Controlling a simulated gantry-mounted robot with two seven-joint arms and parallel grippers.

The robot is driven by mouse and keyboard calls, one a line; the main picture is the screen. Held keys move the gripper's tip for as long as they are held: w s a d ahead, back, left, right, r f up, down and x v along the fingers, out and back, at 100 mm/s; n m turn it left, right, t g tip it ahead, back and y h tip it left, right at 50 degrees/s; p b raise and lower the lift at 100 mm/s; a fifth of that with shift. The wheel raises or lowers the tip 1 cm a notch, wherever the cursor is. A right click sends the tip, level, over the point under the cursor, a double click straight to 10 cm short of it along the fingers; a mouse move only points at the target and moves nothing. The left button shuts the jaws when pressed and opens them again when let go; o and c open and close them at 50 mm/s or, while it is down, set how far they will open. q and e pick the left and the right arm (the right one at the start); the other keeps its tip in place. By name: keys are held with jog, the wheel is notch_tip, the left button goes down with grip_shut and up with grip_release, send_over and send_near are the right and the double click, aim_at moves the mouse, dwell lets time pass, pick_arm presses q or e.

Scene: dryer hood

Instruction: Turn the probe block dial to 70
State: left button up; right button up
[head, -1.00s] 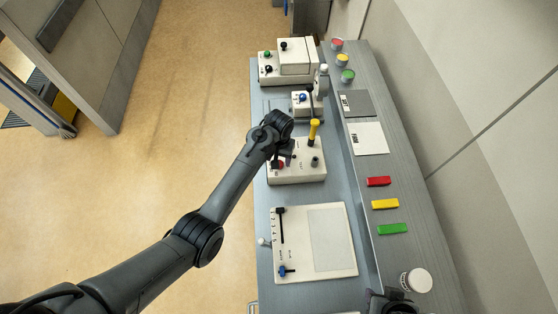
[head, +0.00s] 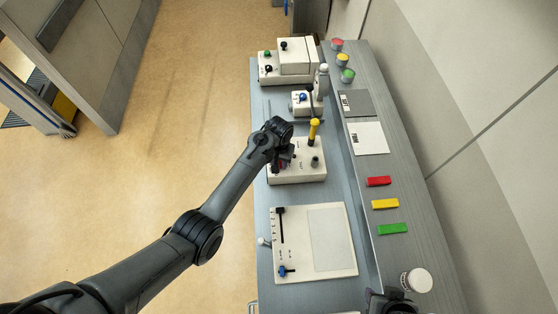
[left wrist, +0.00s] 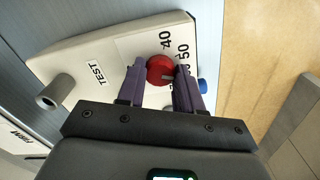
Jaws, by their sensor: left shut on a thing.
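The probe block (head: 300,173) is a cream box on the bench, below the yellow-handled lever in the head view. Its red dial (left wrist: 160,69) shows in the left wrist view, beside printed marks 40 and 50. A pale pointer mark on the dial faces the right finger, which partly hides the scale beyond 50. My left gripper (left wrist: 153,88) is shut on the dial, one purple finger on each side. In the head view, my left gripper (head: 284,157) hides most of the dial. A dark shape at the bottom edge may be my right gripper (head: 392,303); its fingers are unclear.
A cream panel with sliders (head: 292,225) lies nearer. Red (head: 379,181), yellow (head: 385,204) and green (head: 392,229) bars lie on the right ledge.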

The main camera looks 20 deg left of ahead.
pick_arm(q)
jog(key=shift+r+m, duration=0.1)
jog(key=shift+m, duration=0.2)
jog(key=shift+m+p, duration=0.5)
jog(key=shift+p, duration=0.15)
jog(key=shift+m+p, duration=0.65)
jog(key=shift+m, duration=0.45)
jog(key=shift+m+p, duration=0.4)
jog(key=shift+m, duration=0.8)
jog(key=shift+m+p, duration=0.3)
jog(key=shift+m, duration=1)
jog(key=o, duration=1)
